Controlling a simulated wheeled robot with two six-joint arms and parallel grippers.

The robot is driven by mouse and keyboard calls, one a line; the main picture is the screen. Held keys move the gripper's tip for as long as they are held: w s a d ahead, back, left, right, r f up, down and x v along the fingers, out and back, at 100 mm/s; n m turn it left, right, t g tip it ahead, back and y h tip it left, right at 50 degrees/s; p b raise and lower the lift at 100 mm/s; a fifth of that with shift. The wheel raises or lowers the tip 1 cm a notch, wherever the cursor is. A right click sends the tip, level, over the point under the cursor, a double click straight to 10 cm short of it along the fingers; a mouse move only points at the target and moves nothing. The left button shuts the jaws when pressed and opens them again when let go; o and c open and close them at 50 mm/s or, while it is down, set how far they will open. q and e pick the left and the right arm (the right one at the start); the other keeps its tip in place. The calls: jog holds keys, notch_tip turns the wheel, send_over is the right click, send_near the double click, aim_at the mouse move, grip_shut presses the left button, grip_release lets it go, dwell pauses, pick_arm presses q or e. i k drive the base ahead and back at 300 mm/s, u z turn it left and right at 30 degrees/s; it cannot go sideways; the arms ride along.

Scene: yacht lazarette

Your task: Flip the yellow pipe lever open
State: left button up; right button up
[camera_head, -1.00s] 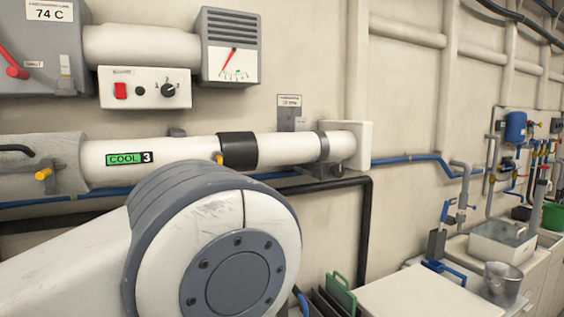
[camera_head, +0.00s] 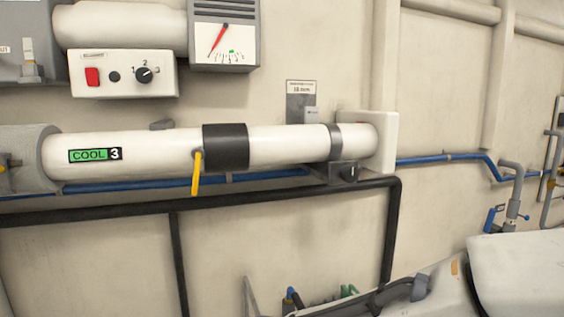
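The yellow pipe lever (camera_head: 196,176) hangs down almost vertically from the white pipe (camera_head: 285,143), at the left edge of the pipe's black collar (camera_head: 226,146). A green label reading COOL 3 (camera_head: 95,155) is on the pipe to its left. Neither gripper can be made out. A white arm part, probably mine, shows at the lower right, well away from the lever.
A control box (camera_head: 122,75) with a red switch and a dial is above the pipe, beside a gauge (camera_head: 224,38). A blue pipe (camera_head: 270,177) and a black rail (camera_head: 290,190) run just below. The wall in front of the lever is unobstructed.

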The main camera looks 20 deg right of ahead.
aim_at(199, 154)
jog(key=z, duration=0.15)
jog(key=k, duration=0.5)
jog(key=z, duration=1.95)
jog(key=i, duration=1.1)
jog(key=u, duration=2.15)
